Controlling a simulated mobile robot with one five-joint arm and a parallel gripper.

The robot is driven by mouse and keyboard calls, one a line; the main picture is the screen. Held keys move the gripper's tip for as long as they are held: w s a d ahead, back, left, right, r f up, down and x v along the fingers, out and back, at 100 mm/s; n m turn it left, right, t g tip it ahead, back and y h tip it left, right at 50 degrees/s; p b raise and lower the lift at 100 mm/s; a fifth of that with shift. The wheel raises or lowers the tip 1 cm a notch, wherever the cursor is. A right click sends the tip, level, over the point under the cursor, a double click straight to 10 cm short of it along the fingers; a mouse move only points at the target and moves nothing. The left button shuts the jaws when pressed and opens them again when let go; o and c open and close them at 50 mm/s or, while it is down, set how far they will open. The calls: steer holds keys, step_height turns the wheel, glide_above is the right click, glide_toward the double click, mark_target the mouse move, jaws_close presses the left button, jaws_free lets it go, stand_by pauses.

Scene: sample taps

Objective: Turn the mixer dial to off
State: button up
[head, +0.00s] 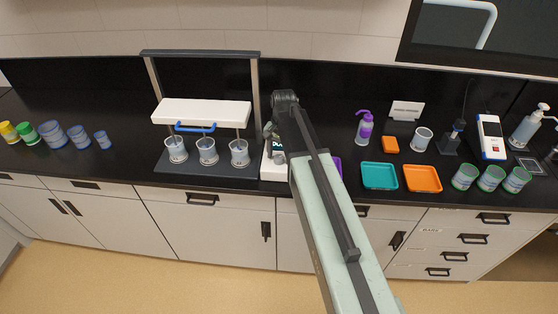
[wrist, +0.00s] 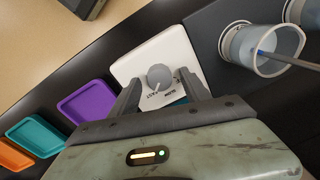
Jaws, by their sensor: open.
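The mixer (wrist: 150,52) is a white box in the middle of the wrist view, with a grey round dial (wrist: 159,76) on its face. Small dark lettering is printed beside the dial, too small to read surely, so I cannot tell its setting. My gripper (wrist: 159,88) is open and empty, with one finger on each side of the dial. I cannot tell whether the fingers touch it. In the head view the mixer (head: 268,172) shows partly behind my arm, and the dial is hidden there.
A dark rack base with clear cups (head: 207,152) stands left of the mixer, under a white bar with a blue handle (head: 195,127). A purple tray (wrist: 86,102), a teal tray (head: 379,176) and an orange tray (head: 422,179) lie to its right. A purple-topped bottle (head: 364,128) stands behind.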

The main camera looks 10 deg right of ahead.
steer(key=shift+r, duration=0.1)
steer(key=c, duration=1.2)
steer(key=shift+a, duration=0.1)
